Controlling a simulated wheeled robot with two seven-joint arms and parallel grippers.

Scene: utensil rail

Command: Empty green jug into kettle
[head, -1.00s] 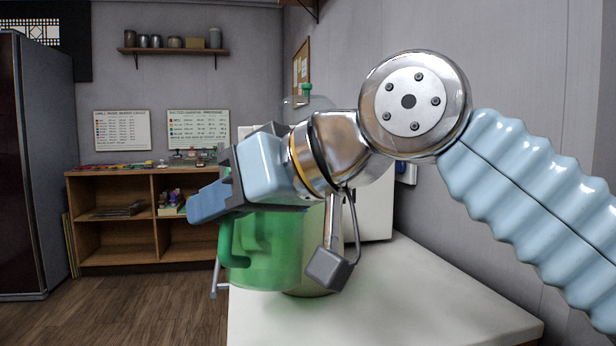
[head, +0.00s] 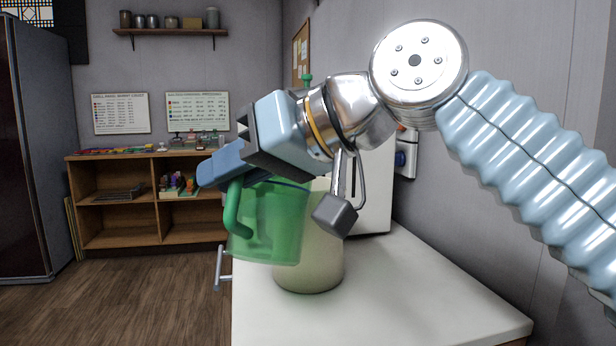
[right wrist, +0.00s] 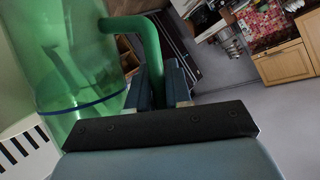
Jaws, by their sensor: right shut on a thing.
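The green see-through jug (head: 272,225) hangs above the white counter in the head view, a little tilted, with its handle to the left. My right gripper (head: 222,168) is shut on the handle near the top. The jug also shows at the left of the right wrist view (right wrist: 70,50), with a blue line around it; the fingers (right wrist: 165,85) are at its handle. Whether it holds liquid is unclear. A cream rounded vessel (head: 312,272), perhaps the kettle, stands on the counter behind the jug. Its upper part is hidden by the jug and my gripper. My left gripper is not in view.
The white counter (head: 400,290) is clear in front and to the right of the vessel. A white boxy appliance (head: 376,210) stands behind, near the wall. A metal bar handle (head: 218,270) sticks out at the counter's left side. Wooden shelves (head: 150,200) stand farther back.

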